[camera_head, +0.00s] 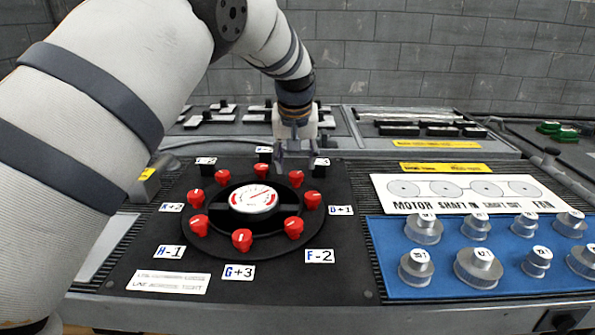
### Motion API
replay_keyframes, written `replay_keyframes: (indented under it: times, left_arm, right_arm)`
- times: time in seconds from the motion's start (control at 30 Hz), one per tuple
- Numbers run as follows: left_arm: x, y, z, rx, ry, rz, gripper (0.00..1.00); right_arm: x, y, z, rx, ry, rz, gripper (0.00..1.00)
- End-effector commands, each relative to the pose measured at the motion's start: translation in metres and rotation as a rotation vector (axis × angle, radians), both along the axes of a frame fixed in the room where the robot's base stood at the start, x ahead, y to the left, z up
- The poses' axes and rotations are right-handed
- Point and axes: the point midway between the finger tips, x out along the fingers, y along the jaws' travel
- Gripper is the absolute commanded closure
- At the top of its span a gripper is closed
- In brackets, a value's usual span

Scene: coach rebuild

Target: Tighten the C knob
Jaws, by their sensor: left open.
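A black panel (345,275) carries a round dial (253,198) ringed by several red knobs with white marks. The letters on the back labels are too small or covered to read, so I cannot tell for sure which knob is C. My left gripper (293,155) is open and points down at the panel's back edge. It is just behind the upper right red knob (295,178) and appears apart from it. My right gripper is not in view.
A blue tray (400,290) with several metal pulleys lies at the right, below a white motor shaft diagram (470,191). Black and white switch blocks (420,128) stand behind. My left arm covers the left side. A grey brick wall (420,60) closes the back.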

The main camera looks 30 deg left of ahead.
Motion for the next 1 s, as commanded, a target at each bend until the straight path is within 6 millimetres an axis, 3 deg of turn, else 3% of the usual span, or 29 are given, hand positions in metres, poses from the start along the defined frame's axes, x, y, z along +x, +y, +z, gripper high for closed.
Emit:
replay_keyframes:
  times: [0.03,0.2,0.53,0.77,1.0]
  left_arm:
    - [0.003,0.002,-0.015,-0.001,0.008,0.000,0.52]
    - [0.012,0.008,-0.037,0.000,0.002,0.000,0.52]
    - [0.015,0.009,-0.040,0.000,-0.001,0.000,0.52]
    - [0.015,0.009,-0.040,0.000,-0.001,0.000,0.99]
    - [0.014,0.009,-0.040,0.000,-0.001,-0.012,0.99]
  right_arm:
    - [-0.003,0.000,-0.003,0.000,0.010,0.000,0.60]
    - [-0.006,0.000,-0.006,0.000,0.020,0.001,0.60]
    - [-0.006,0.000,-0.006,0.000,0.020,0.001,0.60]
    - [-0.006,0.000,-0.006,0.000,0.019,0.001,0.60]
    - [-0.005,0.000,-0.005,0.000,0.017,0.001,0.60]
